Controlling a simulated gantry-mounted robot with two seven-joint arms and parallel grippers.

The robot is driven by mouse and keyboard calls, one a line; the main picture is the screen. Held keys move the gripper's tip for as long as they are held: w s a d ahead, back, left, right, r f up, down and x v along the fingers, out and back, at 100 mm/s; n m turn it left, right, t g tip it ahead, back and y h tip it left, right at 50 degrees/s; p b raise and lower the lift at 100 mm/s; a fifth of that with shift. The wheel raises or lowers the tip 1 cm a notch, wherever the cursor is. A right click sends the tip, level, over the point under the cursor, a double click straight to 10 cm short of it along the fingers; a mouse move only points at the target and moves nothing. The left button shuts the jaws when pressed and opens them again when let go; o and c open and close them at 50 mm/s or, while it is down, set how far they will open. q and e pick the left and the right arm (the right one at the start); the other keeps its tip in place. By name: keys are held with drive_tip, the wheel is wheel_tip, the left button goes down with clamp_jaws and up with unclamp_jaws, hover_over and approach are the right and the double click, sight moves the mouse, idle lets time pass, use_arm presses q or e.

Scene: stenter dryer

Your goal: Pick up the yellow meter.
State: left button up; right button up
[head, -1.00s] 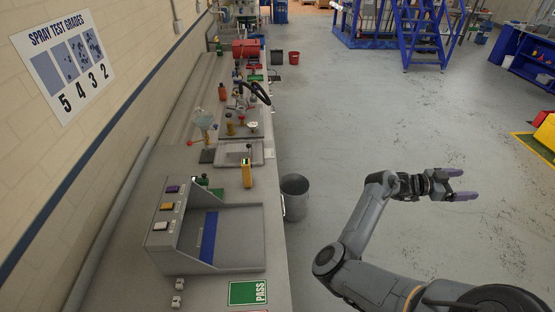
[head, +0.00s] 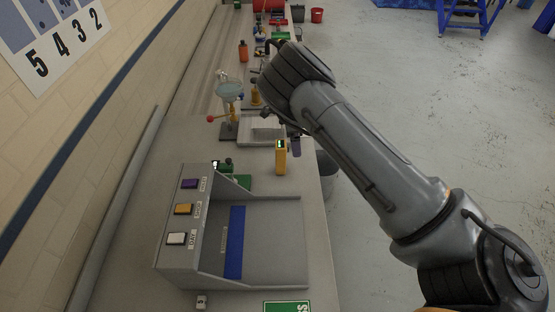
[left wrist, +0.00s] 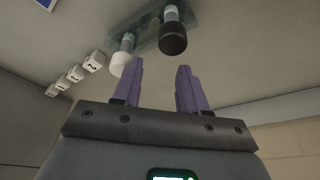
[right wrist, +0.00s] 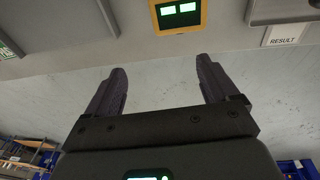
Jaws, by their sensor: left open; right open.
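The yellow meter (head: 281,157) stands upright on the bench behind the grey sloped box in the head view, its green-lit display on top. It also shows at the top edge of the right wrist view (right wrist: 180,15), with two lit windows. My right gripper (right wrist: 160,68) is open and empty, its fingers pointing toward the meter with a gap between. In the head view my right arm hides most of this gripper; only a purple finger shows just right of the meter. My left gripper (left wrist: 160,84) is open and empty, below a white-capped and a black-capped item.
The grey box (head: 255,250) with coloured buttons fills the near bench. A shallow tray (head: 262,132) lies behind the meter, and a stand with a glass dish (head: 229,90) is to its left. Small numbered cubes (left wrist: 76,74) show in the left wrist view. A bin (head: 326,172) stands beside the bench.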

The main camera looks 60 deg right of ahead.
sight(281, 144)
drive_tip(key=shift+t, duration=0.9)
drive_tip(key=w+r, duration=0.2)
drive_tip(key=w+r+b, duration=0.1)
drive_tip(key=w+r, duration=0.1)
drive_tip(key=r, duration=0.1)
drive_tip(key=shift+w+d+r, duration=0.1)
drive_tip(key=shift+r, duration=0.05)
wheel_tip(281, 144, down, 5)
drive_tip(key=shift+r, duration=0.15)
drive_tip(key=f, duration=0.2)
drive_tip(key=w+f+p, duration=0.1)
drive_tip(key=f, duration=0.1)
drive_tip(key=shift+a, duration=0.4)
drive_tip(key=shift+f, duration=0.8)
drive_tip(key=c, duration=1.5)
drive_tip(key=shift+r, duration=0.2)
